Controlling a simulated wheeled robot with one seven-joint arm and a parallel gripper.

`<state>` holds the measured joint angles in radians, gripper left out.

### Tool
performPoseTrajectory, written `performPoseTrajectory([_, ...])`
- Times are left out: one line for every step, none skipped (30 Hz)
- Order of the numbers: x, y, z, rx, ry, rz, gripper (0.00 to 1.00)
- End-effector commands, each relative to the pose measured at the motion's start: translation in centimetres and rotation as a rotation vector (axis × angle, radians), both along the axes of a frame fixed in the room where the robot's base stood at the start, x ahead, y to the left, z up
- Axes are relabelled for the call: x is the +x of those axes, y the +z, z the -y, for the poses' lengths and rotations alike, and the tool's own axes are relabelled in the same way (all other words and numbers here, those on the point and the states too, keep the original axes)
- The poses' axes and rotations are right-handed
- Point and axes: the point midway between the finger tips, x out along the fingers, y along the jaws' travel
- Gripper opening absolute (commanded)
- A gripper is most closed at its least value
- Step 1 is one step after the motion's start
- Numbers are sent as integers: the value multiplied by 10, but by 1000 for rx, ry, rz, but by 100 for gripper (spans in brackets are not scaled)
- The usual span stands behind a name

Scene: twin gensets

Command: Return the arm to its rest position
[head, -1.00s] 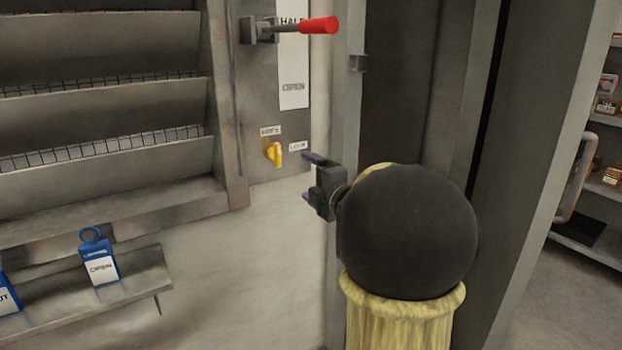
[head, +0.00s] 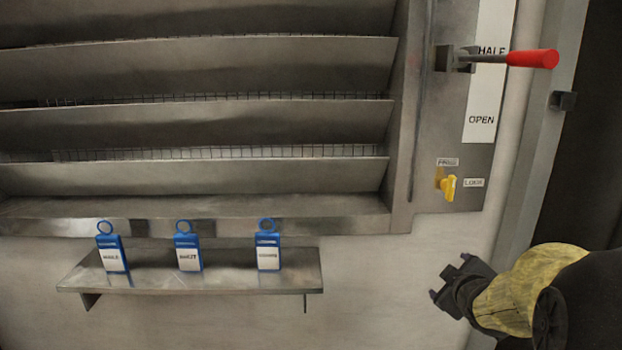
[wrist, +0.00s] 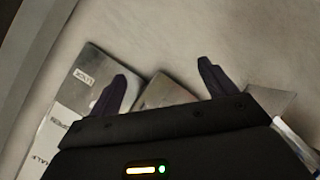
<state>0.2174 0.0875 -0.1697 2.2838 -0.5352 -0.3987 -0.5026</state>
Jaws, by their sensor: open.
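My gripper (head: 448,279) is at the lower right of the head view, with my yellow and black arm behind it. It is open, with nothing between its fingers. It is apart from the wall and lies below the yellow knob (head: 447,187). In the wrist view the two dark fingers (wrist: 163,90) stand apart in front of a pale wall. The lever with the red handle (head: 532,59) points right on its panel, higher up.
Wide louvres (head: 200,120) fill the upper left. A metal shelf (head: 190,283) below carries three blue tags, at left (head: 112,256), middle (head: 188,251) and right (head: 268,254). A post (head: 540,150) stands right of the panel. Pale wall is clear between shelf and gripper.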

Motion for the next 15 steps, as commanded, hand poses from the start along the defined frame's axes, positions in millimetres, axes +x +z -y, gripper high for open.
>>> performPoseTrajectory([-12, -20, -18, 92, -44, -71, 84])
performPoseTrajectory([-20, -33, -26, 147, -80, -118, 84])
performPoseTrajectory([-32, -49, -39, 217, -124, -180, 84])
performPoseTrajectory([-42, -60, -48, 266, -159, -227, 84])
performPoseTrajectory([-53, -71, -57, 313, -193, -273, 84])
performPoseTrajectory([-66, -83, -68, 369, -238, -331, 84])
performPoseTrajectory([-76, -91, -76, 404, -268, -372, 84])
performPoseTrajectory([-86, -99, -83, 436, -298, -410, 84])
performPoseTrajectory([-99, -108, -93, 474, -334, -459, 84])
performPoseTrajectory([-108, -113, -99, 499, -360, -491, 84])
performPoseTrajectory([-117, -119, -105, 523, -387, -524, 84])
performPoseTrajectory([-128, -125, -113, 549, -418, -564, 84])
performPoseTrajectory([-136, -129, -118, 567, -440, -593, 84])
performPoseTrajectory([-145, -133, -123, 585, -463, -623, 84])
performPoseTrajectory([-156, -138, -130, 607, -493, -659, 84])
